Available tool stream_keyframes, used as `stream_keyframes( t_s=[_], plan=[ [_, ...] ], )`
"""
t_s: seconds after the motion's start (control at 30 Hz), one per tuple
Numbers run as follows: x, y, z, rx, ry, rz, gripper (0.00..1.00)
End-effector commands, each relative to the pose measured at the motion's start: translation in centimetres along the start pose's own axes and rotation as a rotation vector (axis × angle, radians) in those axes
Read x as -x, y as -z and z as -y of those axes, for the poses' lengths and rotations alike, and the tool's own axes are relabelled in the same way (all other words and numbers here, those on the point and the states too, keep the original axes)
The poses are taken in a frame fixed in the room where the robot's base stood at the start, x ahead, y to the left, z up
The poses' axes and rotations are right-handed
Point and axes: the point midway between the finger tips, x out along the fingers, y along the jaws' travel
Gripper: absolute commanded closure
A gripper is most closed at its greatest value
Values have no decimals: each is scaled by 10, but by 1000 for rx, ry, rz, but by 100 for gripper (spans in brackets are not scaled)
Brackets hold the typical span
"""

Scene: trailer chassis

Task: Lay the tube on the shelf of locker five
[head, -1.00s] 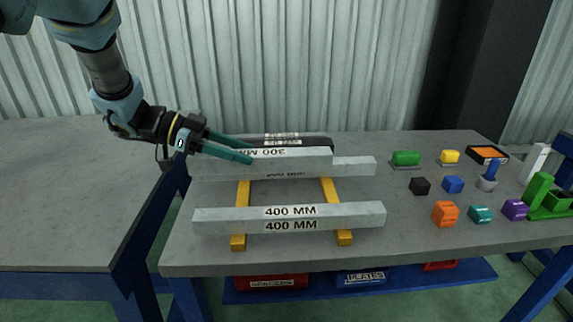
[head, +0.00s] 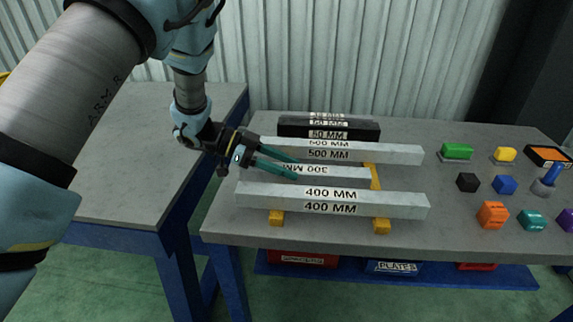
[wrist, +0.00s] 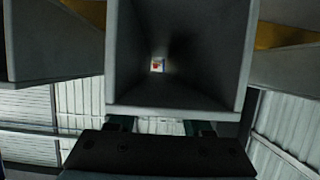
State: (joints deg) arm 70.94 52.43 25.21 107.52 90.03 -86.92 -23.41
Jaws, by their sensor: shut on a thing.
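A short grey square tube (head: 345,172) marked 300 MM upside down lies between the longer tubes in the head view. My gripper (head: 297,168) is shut on its left part, coming in from the left. In the wrist view the held tube's open hollow end (wrist: 125,60) faces the camera. A 500 MM tube (head: 390,154) lies just behind it and a 400 MM tube (head: 255,195) just in front. I cannot tell whether the held tube touches the yellow supports (head: 382,225) under the row. No locker is in view.
A black block (head: 330,127) marked 50 MM lies behind the tubes. Coloured blocks, such as an orange one (head: 492,214), and an orange tray (head: 548,155) sit at the right. Another table (head: 110,185) stands at the left with a bare top. Bins lie on the lower shelf (head: 340,270).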

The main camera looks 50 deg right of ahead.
Motion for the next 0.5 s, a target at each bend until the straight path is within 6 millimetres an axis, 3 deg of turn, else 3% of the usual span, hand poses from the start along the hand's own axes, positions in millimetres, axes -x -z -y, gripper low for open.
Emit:
stream_keyframes(
  t_s=[0.23, 0.27, 0.5],
  plan=[
    [-1, -2, 0, -1, 0, -2, 100],
    [-1, -2, 0, 0, 0, 0, 48],
    [-1, -2, 0, 0, -1, 0, 21]
  ],
)
